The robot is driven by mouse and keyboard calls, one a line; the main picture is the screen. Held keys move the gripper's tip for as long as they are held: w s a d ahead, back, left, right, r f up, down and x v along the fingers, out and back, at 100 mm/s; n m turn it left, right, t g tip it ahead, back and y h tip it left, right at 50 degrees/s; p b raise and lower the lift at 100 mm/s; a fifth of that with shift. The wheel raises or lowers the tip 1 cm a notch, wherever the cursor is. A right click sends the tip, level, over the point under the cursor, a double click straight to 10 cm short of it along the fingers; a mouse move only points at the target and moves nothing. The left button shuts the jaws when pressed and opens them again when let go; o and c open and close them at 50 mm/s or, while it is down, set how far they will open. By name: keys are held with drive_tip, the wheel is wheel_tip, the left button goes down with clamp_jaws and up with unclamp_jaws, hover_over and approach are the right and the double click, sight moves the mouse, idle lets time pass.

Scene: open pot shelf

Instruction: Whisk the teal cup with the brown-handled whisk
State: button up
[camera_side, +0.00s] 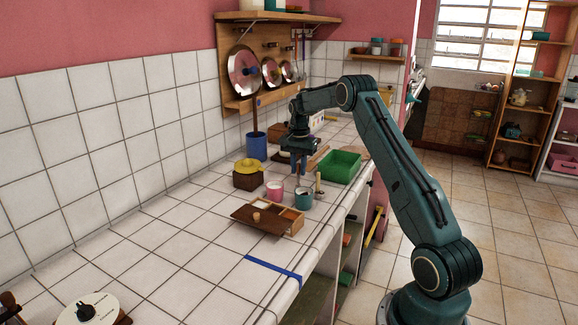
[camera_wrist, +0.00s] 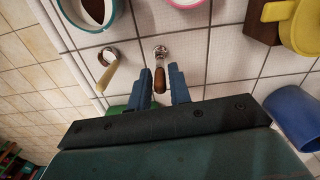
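The teal cup (camera_side: 303,199) stands on the white tiled counter near its front edge. It also shows at the top left in the wrist view (camera_wrist: 95,12), with brown contents. The brown-handled whisk (camera_wrist: 159,75) appears upright, its metal head toward the counter and its brown handle toward me. My gripper (camera_wrist: 160,84) points down over it with a finger on each side of the handle. The fingers look apart, with slim gaps beside the handle. In the side view my gripper (camera_side: 299,168) is just behind the teal cup, and the whisk is hard to make out there.
A pale-handled whisk (camera_side: 318,184) stands close by, right of the teal cup. A pink cup (camera_side: 274,190), a wooden box (camera_side: 268,219), a yellow-topped pot (camera_side: 248,176), a blue holder (camera_side: 256,147) and a green tray (camera_side: 341,168) surround the spot. The front left counter is mostly clear.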

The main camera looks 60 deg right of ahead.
clamp_jaws()
drive_tip(key=shift+r, duration=0.15)
drive_tip(key=shift+r, duration=1.65)
drive_tip(key=s+a+r, duration=0.6)
drive_tip(key=a+r, duration=0.1)
drive_tip(key=a, duration=0.1)
drive_tip(key=shift+a, duration=0.25)
